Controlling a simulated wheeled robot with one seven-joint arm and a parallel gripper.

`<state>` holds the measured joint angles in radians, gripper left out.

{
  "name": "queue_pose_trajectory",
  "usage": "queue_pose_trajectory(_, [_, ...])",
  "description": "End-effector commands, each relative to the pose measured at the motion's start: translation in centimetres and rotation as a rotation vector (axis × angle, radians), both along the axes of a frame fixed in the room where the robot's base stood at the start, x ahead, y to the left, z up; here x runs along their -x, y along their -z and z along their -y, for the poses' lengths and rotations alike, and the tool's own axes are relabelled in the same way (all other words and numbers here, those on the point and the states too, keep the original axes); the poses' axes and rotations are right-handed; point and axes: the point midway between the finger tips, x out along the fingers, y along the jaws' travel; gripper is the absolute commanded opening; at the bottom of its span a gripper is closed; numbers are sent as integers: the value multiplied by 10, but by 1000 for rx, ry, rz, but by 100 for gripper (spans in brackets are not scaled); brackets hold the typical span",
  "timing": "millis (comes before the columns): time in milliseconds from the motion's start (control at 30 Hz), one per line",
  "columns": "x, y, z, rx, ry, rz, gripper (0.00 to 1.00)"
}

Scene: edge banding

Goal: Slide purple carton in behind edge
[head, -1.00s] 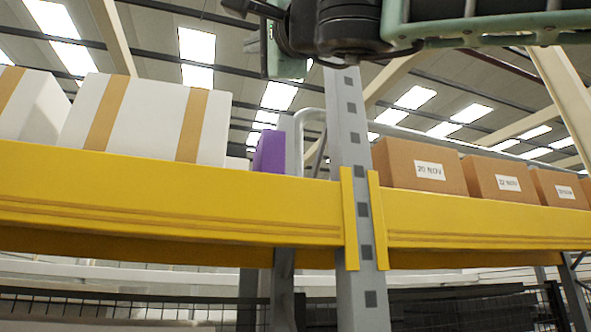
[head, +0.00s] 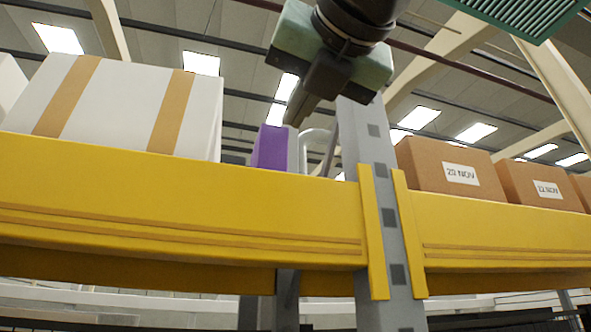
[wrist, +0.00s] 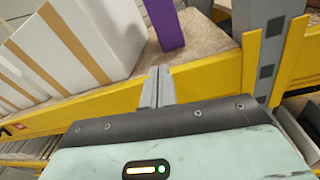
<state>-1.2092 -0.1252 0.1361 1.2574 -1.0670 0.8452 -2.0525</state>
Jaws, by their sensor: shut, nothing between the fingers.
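The purple carton (head: 270,147) stands upright on the shelf behind the yellow front beam (head: 180,205), between a white box and the grey upright. In the wrist view the purple carton (wrist: 167,24) stands on the chipboard deck (wrist: 203,32), close to the yellow beam (wrist: 200,75). My gripper (head: 294,122) is above the beam, just right of the carton in the head view. In the wrist view my gripper's fingers (wrist: 158,72) are closed together with nothing between them, in front of the carton. A gap shows between the fingertips and the carton.
A white box with tan bands (head: 120,105) stands left of the carton. The grey upright (head: 378,200) rises to the right. Brown cartons with date labels (head: 440,170) stand beyond it. Bare deck shows right of the carton in the wrist view.

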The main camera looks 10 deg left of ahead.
Motion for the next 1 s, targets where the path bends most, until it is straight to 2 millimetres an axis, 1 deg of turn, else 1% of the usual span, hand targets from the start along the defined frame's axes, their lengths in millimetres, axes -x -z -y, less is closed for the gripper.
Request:
queue_pose_trajectory(33, [-1, -3, 5, 45, 26, 47, 0])
queue_pose_trajectory(133, [-5, -7, 12, 101, 61, 106, 0])
queue_pose_trajectory(267, [-13, -9, 9, 118, 72, 121, 0])
queue_pose_trajectory(367, [-25, -10, 1, 117, 72, 119, 0])
queue_pose_trajectory(800, [-98, -11, -45, 116, 69, 117, 0])
queue_pose_trajectory(1000, [-118, -9, -58, 114, 69, 117, 0])
